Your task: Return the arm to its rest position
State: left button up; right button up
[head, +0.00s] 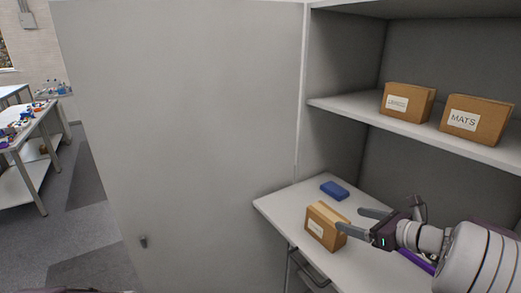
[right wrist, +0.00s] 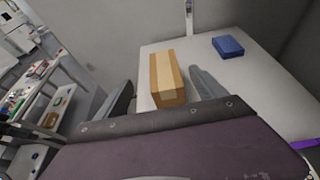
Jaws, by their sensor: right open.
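My right gripper (head: 358,222) is open at the lower right of the head view, above a light grey shelf surface. Its fingers point left, toward a small labelled cardboard box (head: 326,226). In the right wrist view the box (right wrist: 167,79) shows between the two spread fingers. I cannot tell whether either finger touches it. My right arm (head: 470,255) reaches in from the lower right. My left gripper is not in view.
A blue block (head: 334,190) lies behind the box. Boxes labelled MATS (head: 476,121) and another (head: 406,102) stand on an upper shelf (head: 420,133). A large grey panel (head: 180,140) stands at left. A purple item (head: 417,261) lies by my arm. Cluttered tables (head: 30,125) are far left.

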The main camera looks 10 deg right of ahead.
jog(key=a+f+n+g+y+b, duration=0.1)
jog(key=a+f+n+g+y, duration=0.15)
jog(key=a, duration=0.65)
jog(key=a+f+n+g+y+b, duration=0.2)
jog(key=a+n, duration=0.1)
jog(key=a, duration=0.7)
jog(key=s+a+f+n+g+h+b, duration=0.1)
jog(key=s+a+f+n+g+h, duration=0.1)
jog(key=s+a+f+n+g, duration=0.55)
jog(key=s+d+f+n+g+h+b, duration=0.1)
jog(key=s+f+n+h, duration=0.3)
jog(key=s+f+n, duration=0.5)
jog(key=d+f+n+t+h, duration=0.1)
jog(key=d+f+n+h, duration=0.2)
jog(key=d+n, duration=0.4)
jog(key=shift+w+d+f+n+t+h, duration=0.15)
jog(key=shift+w+d+n+t+h, duration=0.2)
jog(key=shift+n, duration=0.65)
jog(key=shift+a, duration=0.1)
